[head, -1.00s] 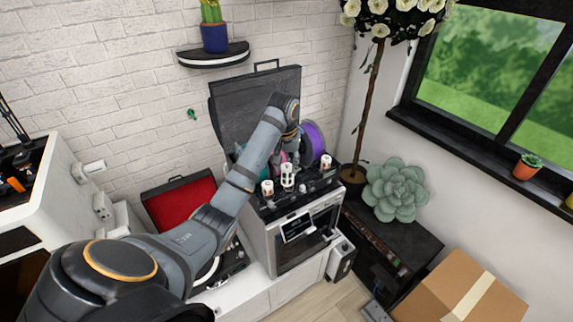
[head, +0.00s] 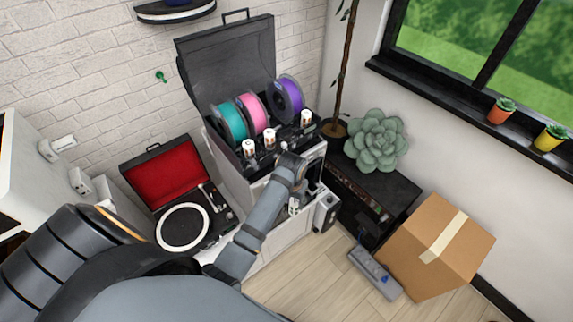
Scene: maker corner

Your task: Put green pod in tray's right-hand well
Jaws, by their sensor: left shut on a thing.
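My left gripper (head: 300,193) is at the end of the arm that comes in from the lower left, in front of the white machine. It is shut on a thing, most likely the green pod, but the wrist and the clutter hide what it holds. I see no green pod plainly elsewhere. A grey tray (head: 366,262) lies on the floor to the right of my gripper and below it, beside the cardboard box. A small blue thing (head: 385,279) is in its right-hand part. My right gripper is not in view.
A cardboard box (head: 425,262) stands right of the tray. A black cabinet (head: 395,190) is behind it. A white machine (head: 245,180) with filament spools stands behind my arm, and a record player (head: 215,212) is left of it. The wooden floor (head: 330,290) left of the tray is clear.

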